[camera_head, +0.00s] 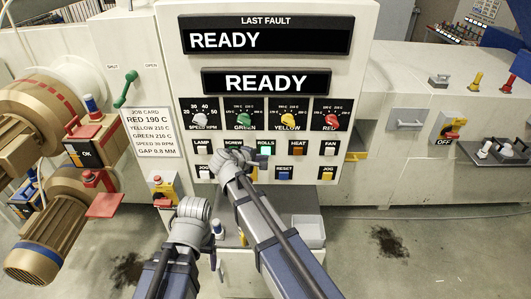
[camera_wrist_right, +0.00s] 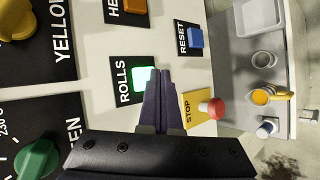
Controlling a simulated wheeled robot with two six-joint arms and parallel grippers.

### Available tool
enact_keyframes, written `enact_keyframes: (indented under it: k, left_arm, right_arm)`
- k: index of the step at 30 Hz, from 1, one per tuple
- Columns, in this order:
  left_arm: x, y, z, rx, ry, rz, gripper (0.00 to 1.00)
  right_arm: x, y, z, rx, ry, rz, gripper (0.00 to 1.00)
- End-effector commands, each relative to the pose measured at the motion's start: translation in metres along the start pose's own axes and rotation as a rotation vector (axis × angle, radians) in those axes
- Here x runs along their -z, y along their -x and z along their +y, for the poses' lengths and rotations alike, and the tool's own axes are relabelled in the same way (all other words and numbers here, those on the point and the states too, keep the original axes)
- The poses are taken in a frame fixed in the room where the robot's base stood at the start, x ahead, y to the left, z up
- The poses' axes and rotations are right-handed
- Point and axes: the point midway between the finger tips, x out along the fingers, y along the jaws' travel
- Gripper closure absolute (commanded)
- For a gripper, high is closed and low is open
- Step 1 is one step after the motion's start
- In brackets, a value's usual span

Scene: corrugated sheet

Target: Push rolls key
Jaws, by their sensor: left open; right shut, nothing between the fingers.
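The ROLLS key (camera_head: 266,151) is a small square button glowing green in the key row of the panel. In the right wrist view the lit ROLLS key (camera_wrist_right: 143,76) sits beside its black ROLLS label. My right gripper (camera_wrist_right: 164,74) is shut and empty, its fingertips at the key's edge and covering part of it; I cannot tell whether they touch. In the head view my right gripper (camera_head: 243,153) is in front of the panel by the SCREW label. My left gripper (camera_head: 192,206) is low in front of the panel, away from the key; its fingers are hard to make out.
HEAT key (camera_head: 297,151) and RESET key (camera_head: 284,173) are close to ROLLS. A red STOP button (camera_wrist_right: 211,108) is near my right fingers. Coloured dials (camera_head: 288,122) are above. The displays (camera_head: 266,82) read READY. The job card (camera_head: 153,132) is at left.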

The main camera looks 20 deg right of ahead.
Motion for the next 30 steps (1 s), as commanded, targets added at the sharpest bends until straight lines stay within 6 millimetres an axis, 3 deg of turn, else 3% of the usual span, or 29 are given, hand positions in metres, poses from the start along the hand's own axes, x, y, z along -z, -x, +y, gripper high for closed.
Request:
enact_keyframes:
  k: [10,30]
  left_arm:
    - [0.000,0.000,0.000,0.000,0.000,0.000,0.26]
    - [0.000,0.000,0.000,0.000,0.000,0.000,0.26]
  right_arm:
    - [-0.003,0.004,-0.003,0.000,0.000,0.000,1.00]
    - [-0.031,0.042,-0.031,0.000,0.000,-0.001,1.00]
